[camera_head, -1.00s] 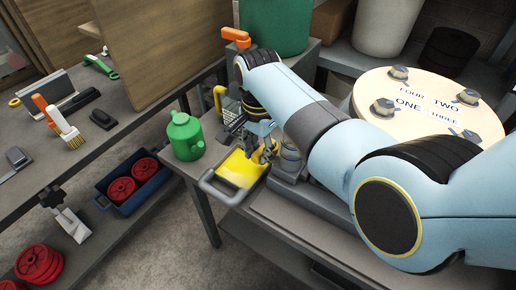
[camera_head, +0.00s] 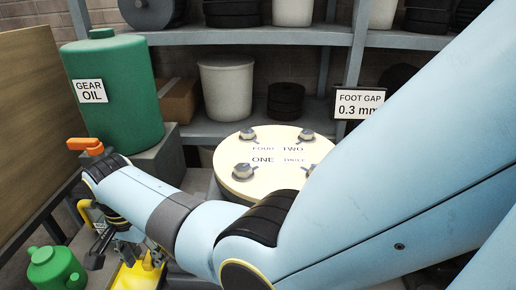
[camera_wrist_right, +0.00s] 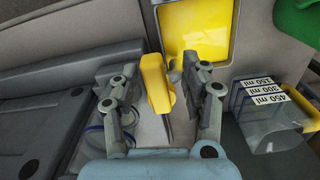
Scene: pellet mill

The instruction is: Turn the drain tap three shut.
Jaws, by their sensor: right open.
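A yellow tap lever (camera_wrist_right: 157,85), which I take to be the drain tap, shows in the right wrist view. It stands between the two fingers of my right gripper (camera_wrist_right: 152,72); the fingers are apart, with a gap visible on the left side. Whether the right finger touches the lever, I cannot tell. In the head view my right gripper (camera_head: 140,258) is low at the left, partly hidden by my arm, over a tray of yellow oil (camera_head: 137,277). That tray also shows at the top of the wrist view (camera_wrist_right: 197,28). No number on the tap is visible. My left gripper is out of view.
A green gear oil drum (camera_head: 112,95) with an orange-handled tap (camera_head: 85,145) stands behind. A green oil can (camera_head: 55,268) is beside the tray. A clear measuring jug (camera_wrist_right: 265,120) is right of the gripper. A cream round lid (camera_head: 270,165) with bolts is at centre.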

